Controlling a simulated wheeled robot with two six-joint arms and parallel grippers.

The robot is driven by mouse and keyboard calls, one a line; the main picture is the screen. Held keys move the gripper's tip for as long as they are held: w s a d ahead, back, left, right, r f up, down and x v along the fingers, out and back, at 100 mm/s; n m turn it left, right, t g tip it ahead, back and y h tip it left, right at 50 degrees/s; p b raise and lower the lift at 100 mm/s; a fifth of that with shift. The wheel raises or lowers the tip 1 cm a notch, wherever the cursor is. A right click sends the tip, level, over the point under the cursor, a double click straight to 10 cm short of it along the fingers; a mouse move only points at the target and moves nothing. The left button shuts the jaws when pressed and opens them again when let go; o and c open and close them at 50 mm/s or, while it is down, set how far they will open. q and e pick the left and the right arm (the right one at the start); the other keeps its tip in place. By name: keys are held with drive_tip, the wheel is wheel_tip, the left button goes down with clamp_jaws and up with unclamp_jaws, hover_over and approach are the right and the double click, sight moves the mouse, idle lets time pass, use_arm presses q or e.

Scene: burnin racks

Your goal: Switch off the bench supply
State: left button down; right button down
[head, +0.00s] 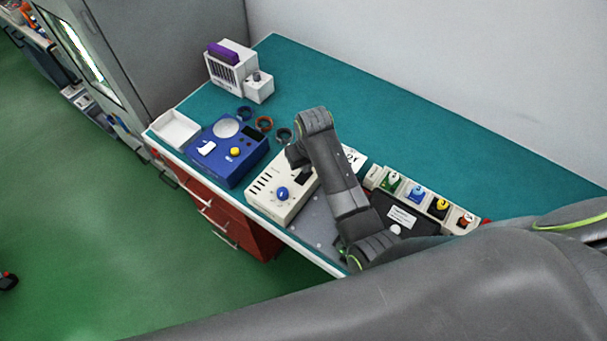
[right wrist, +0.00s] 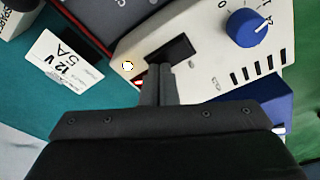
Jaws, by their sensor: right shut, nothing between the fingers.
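The bench supply is a beige box (head: 265,196) at the front of the teal bench, with a blue knob (head: 283,193) and a row of dark slots. It also shows in the right wrist view (right wrist: 205,62), with a black switch recess (right wrist: 170,50), a pale round lamp (right wrist: 128,65) and a small red patch beside my fingers. My right gripper (head: 302,172) is shut and empty, pointing down over the supply. Its fingertips (right wrist: 164,72) overlap the edge of the black switch; I cannot tell whether they touch. The switch's position is partly hidden. My left gripper is not in view.
A blue device (head: 228,160) with a yellow button stands left of the supply. A white tray (head: 174,128) lies beyond it. A 12 V 5 A card (right wrist: 62,63) stands beside the supply. A row of coloured-label holders (head: 415,194) lies right.

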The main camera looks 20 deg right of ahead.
drive_tip(key=shift+f, duration=0.1)
drive_tip(key=shift+r+p, duration=0.9)
drive_tip(key=shift+r, duration=2.65)
